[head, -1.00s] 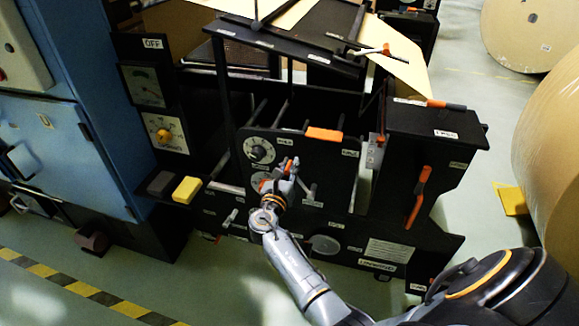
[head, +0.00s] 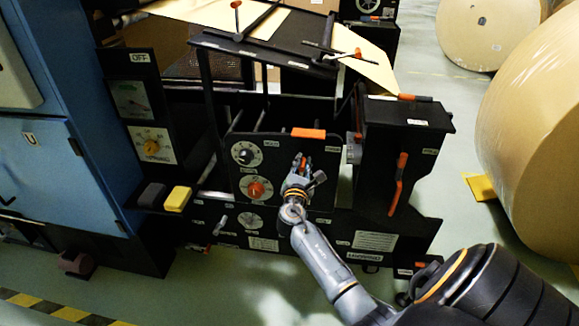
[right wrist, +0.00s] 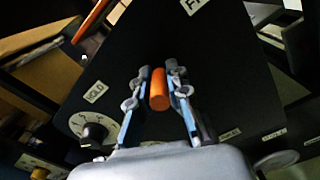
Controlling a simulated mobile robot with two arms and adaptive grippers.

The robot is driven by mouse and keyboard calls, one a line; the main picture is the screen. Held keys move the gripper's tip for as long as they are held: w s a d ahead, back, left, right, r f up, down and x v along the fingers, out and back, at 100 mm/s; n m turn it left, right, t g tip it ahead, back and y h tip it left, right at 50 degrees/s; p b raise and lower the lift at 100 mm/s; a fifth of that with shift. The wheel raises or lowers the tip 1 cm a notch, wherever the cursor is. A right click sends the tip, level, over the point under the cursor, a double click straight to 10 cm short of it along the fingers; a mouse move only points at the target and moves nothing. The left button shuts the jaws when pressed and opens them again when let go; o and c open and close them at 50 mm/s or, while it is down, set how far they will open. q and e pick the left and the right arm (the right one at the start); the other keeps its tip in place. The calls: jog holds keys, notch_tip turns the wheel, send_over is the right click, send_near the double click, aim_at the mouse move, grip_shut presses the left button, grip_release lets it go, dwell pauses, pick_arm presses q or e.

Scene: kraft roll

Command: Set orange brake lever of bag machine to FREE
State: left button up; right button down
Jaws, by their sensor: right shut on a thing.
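The bag machine's dark side panel (head: 285,205) stands in the middle of the head view. My right gripper (head: 303,163) is at this panel, below a long orange bar on its top edge and right of the two dials. In the right wrist view, my right gripper (right wrist: 160,82) is shut on the orange brake lever (right wrist: 158,92), with one finger on each side of its round grip. The lever's lower part and pivot are hidden. A label at left (right wrist: 95,92) seems to read HOLD; one at the top (right wrist: 190,5) begins with FR. My left gripper is not in view.
The orange bar (head: 308,132) lies above the gripper. An orange-knob dial (head: 255,188) is to its left. A longer orange handle (head: 398,185) hangs on the right housing. A blue cabinet (head: 60,160) stands left, large paper rolls (head: 535,140) right.

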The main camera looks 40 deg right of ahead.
jog(key=s+d+m+b, duration=0.1)
jog(key=s+d+f+m, duration=0.1)
jog(key=m, duration=0.1)
jog(key=shift+s+d+f+b, duration=0.15)
jog(key=shift+s+b, duration=0.25)
jog(key=s+m+b, duration=0.1)
jog(key=d+f+m, duration=0.1)
jog(key=m, duration=0.1)
jog(key=shift+s+d+b, duration=0.25)
jog(key=shift+s+b, duration=0.1)
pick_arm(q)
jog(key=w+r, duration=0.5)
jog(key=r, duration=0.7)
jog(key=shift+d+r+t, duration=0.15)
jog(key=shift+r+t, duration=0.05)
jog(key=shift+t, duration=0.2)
pick_arm(e)
jog(key=shift+s+d+f+m, duration=0.1)
jog(key=shift+s+m, duration=0.05)
jog(key=shift+m, duration=0.15)
jog(key=c, duration=1.3)
grip_release()
jog(key=v, duration=1.2)
jog(key=shift+f, duration=0.1)
